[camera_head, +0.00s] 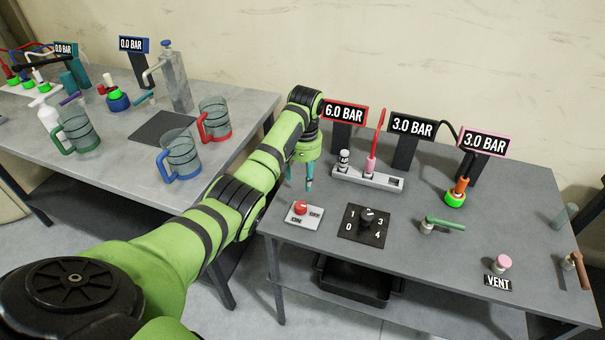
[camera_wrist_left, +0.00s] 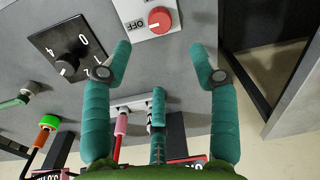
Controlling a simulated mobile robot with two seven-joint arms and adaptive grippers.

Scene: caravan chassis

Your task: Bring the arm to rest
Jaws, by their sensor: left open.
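My left arm, green with black bands, reaches in from the lower left of the head view. Its gripper (camera_head: 309,182) hangs over the left part of the right-hand table (camera_head: 400,262), behind the red on/off knob (camera_head: 300,207). In the left wrist view the teal fingers (camera_wrist_left: 168,62) are spread apart with nothing between them. The red knob (camera_wrist_left: 159,19) shows just beyond the fingertips, and I see no contact. The black dial (camera_head: 367,217), marked 0 to 4, sits right of the knob. My right gripper is in neither view.
Pressure signs (camera_head: 345,112) stand along the table's back, with a grey rack (camera_head: 368,179) before them. A green-handled valve (camera_head: 440,223) and a pink vent button (camera_head: 502,262) are to the right. Jugs (camera_head: 214,121) stand on the left table. A gap separates the tables.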

